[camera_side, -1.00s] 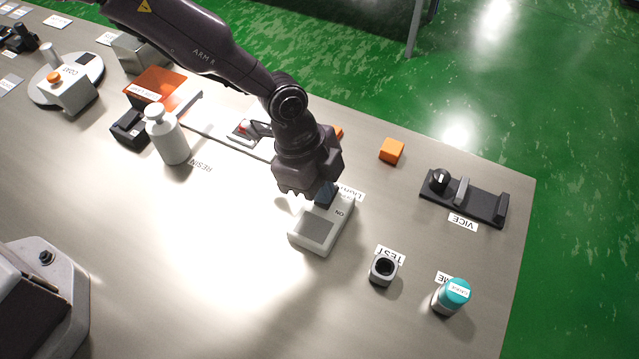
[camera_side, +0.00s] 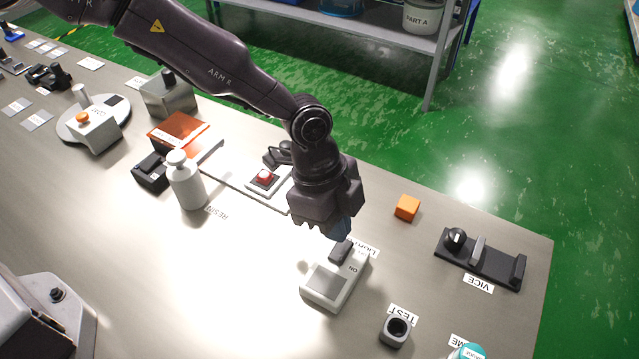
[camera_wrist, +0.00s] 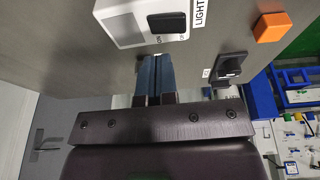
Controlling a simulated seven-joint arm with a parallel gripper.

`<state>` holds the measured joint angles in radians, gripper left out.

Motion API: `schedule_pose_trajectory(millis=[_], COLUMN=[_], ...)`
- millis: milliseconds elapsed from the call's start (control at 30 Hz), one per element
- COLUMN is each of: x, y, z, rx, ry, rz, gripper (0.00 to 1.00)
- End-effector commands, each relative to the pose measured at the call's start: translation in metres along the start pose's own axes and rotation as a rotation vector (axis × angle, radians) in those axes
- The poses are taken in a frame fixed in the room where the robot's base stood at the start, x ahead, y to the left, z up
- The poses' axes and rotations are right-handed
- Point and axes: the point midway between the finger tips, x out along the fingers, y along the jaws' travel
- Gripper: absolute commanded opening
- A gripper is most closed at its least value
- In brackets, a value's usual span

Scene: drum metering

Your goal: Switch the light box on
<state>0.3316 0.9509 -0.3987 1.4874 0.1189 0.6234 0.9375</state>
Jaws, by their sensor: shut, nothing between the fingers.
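The light box (camera_side: 335,279) is a white box with a grey panel (camera_side: 329,284), which looks dull and unlit. Its dark rocker switch (camera_side: 341,251) sits at the end under my gripper, near an "ON" mark. In the wrist view the light box (camera_wrist: 118,25) is at the top, with the switch (camera_wrist: 167,22) between ON and OFF marks. I cannot tell which way the rocker is tilted. My gripper (camera_side: 340,233) is shut and empty, its blue fingers pointing down just above the switch. The fingers (camera_wrist: 156,72) look apart from the switch in the wrist view.
An orange cube (camera_side: 407,207) and a dark vice (camera_side: 480,259) lie to the right. The grey test holder (camera_side: 396,330) stands in front. A red button (camera_side: 264,177) and a white resin bottle (camera_side: 186,181) are left. Bare table lies left of the light box.

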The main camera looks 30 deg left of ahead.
Motion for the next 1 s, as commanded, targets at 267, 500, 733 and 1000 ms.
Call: schedule_pose_trajectory(millis=[267, 500, 733, 1000], x=[-0.065, -0.091, -0.094, -0.093], y=[0.005, 0.009, 0.010, 0.010], z=[0.001, 0.001, 0.001, 0.001], rx=[-0.003, -0.002, -0.002, -0.003], ry=[0.001, 0.000, 0.000, 0.000], rz=[-0.002, 0.003, 0.004, 0.004], gripper=[0.00, 0.00, 0.00, 0.00])
